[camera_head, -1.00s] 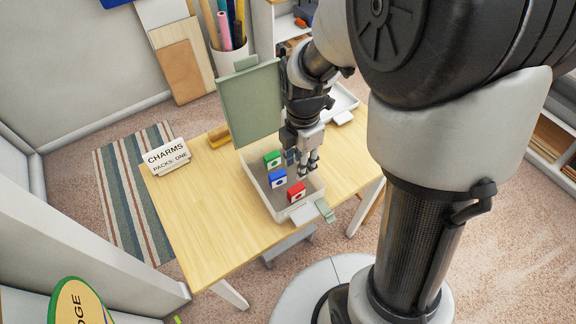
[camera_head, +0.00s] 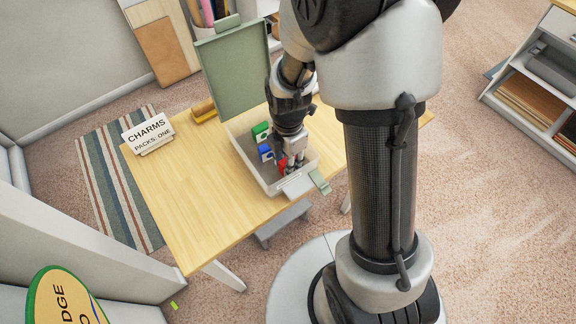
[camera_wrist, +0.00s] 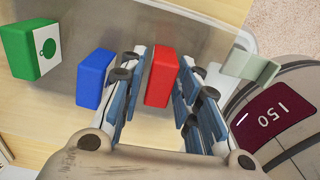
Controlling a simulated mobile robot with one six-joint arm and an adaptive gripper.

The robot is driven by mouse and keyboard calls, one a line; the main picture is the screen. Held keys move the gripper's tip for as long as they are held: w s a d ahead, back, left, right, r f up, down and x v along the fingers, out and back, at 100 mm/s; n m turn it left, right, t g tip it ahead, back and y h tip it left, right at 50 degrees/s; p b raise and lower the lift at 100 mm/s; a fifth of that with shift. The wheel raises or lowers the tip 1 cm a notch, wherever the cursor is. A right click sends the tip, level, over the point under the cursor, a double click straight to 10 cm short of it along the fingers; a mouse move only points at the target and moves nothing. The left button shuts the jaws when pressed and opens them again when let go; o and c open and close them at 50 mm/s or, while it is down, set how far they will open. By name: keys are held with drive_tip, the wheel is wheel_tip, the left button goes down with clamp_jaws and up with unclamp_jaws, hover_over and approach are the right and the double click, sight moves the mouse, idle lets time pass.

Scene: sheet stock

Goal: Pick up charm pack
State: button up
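Three small boxes, likely the charm packs, sit in a row in a shallow white bin: a green one (camera_head: 261,131), a blue one (camera_head: 265,152) and a red one (camera_head: 282,164). My gripper (camera_head: 291,166) reaches down into the bin (camera_head: 245,157) at the red box, partly hiding it. In the wrist view the red box (camera_wrist: 162,76) lies between my open fingers, with a finger on each side. I cannot tell whether either finger touches it. The blue box (camera_wrist: 95,78) stands just outside the left finger, and the green box (camera_wrist: 33,48) is farther left.
The bin's green lid (camera_head: 233,75) stands open at the back, and its green latch (camera_head: 319,181) is at the front. A CHARMS sign (camera_head: 148,133) stands on the left of the wooden table (camera_head: 190,190). The table's left part is clear.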

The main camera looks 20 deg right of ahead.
drive_tip(key=shift+c, duration=0.6)
drive_tip(key=c, duration=0.5)
drive_tip(key=shift+r, duration=0.1)
